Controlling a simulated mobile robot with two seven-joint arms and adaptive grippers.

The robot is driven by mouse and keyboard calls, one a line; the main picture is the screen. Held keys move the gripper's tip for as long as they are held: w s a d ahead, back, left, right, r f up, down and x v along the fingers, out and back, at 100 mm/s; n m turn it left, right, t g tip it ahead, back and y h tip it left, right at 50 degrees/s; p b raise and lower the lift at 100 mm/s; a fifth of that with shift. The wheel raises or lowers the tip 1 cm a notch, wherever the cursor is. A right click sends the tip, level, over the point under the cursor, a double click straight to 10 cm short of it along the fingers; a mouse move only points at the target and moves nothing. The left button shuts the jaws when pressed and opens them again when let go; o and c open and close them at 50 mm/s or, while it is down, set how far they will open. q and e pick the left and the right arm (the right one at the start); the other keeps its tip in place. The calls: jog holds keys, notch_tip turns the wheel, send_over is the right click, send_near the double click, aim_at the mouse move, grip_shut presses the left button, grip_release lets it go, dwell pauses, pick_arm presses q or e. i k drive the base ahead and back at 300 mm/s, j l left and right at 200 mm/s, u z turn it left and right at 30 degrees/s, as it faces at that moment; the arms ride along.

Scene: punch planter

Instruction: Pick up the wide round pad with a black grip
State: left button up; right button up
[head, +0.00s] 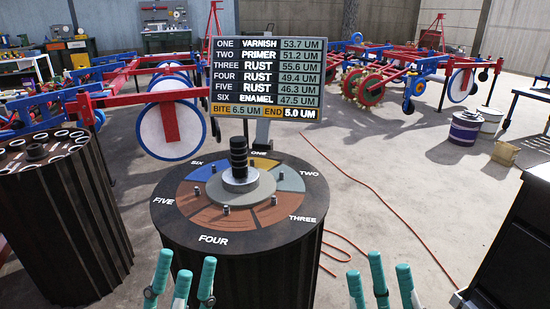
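A round silver disc with an upright black ribbed grip (239,160) stands at the centre of a segmented round plate (170,212) on a dark ribbed drum. It looks like the pad, but its underside is hidden. The plate's sectors are labelled ONE to SIX and several short pegs stand on them. My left gripper (182,275), with teal fingers, is at the bottom edge in front of the drum's left side. My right gripper (380,275) is at the bottom edge, right of the drum. Both have fingers spread, with nothing seen between them, and are apart from the disc.
A sign (266,78) with readings stands behind the plate. A second ribbed drum (65,225) at left has round pieces on top, including a dark knobbed one (36,152). A dark cabinet (512,245) is at right. An orange cable (385,205) crosses the floor.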

aim_at(242, 186)
jog(key=j+z, duration=0.45)
jog(key=j, duration=0.25)
jog(key=j+z, duration=0.4)
jog(key=j, duration=0.35)
jog(key=k+j+z, duration=0.15)
jog(key=j+z, duration=0.3)
jog(key=j, duration=0.25)
jog(key=k+j, duration=0.1)
jog(key=j, duration=0.3)
jog(key=k+j, duration=0.1)
jog(key=j, duration=0.35)
